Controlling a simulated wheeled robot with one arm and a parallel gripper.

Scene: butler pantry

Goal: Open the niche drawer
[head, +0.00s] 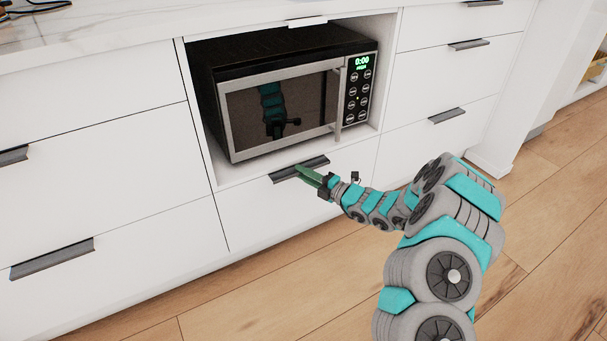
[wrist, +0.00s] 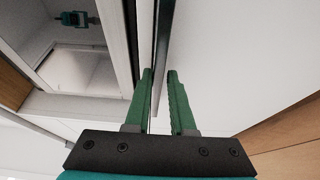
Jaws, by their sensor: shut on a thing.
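The niche drawer (head: 290,207) is the white front directly below the microwave niche, and it looks flush with the cabinet. Its dark handle (head: 285,174) runs along the top edge of the front. My gripper (head: 301,170) reaches the handle from the right, near its middle, with green fingers. In the wrist view my gripper (wrist: 158,72) has one finger on each side of the thin dark handle (wrist: 161,40), shut on it. The drawer front (wrist: 235,60) fills the right of that view. The exact contact at the fingertips is partly hidden.
A microwave (head: 290,95) with a green display sits in the open niche just above the drawer. White drawers with dark handles flank it on both sides. A marble countertop (head: 110,35) lies above. The wooden floor (head: 300,290) in front is clear apart from my arm.

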